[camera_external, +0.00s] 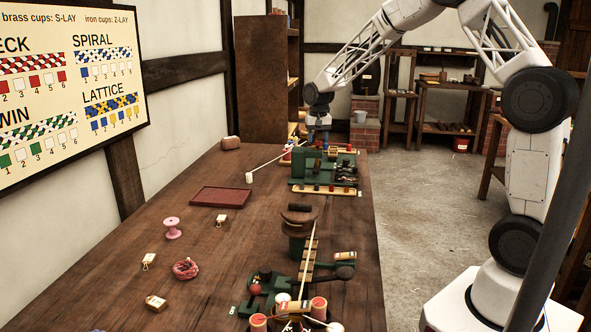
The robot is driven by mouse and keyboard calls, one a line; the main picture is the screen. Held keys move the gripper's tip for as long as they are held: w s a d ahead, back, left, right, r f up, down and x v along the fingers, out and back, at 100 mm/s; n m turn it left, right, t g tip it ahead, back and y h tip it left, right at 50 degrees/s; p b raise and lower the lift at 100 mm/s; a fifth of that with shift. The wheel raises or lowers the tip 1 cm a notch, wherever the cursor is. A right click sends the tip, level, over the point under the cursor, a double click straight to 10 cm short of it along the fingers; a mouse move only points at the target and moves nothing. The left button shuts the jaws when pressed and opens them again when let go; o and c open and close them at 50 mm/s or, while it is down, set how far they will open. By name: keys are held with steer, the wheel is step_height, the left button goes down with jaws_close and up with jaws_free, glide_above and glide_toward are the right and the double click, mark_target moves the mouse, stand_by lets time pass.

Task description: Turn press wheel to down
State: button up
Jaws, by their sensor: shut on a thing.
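A green machine (324,172) with brass and dark parts stands at the far right end of the long table. My gripper (318,143) points down at the back of this machine and is shut on a part there. That part is small and mostly hidden by the fingers, so I cannot make out its shape or tell whether it is the press wheel. A long pale rod with a white end (249,178) reaches out from near the gripper to the left.
A second green machine (264,290) with a wooden-topped post stands at the front of the table (120,282). A red-brown tray (221,197), a pink spool (172,228), a red coil (186,269) and small tagged items lie to the left. The table's middle is mostly clear.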

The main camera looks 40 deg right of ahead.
mark_target(318, 140)
steer(key=m, duration=0.5)
steer(key=shift+m, duration=0.3)
stand_by(0.4)
steer(key=o, duration=0.9)
steer(key=shift+o, duration=0.2)
steer(key=shift+r, duration=0.2)
steer(key=shift+r, duration=3.75)
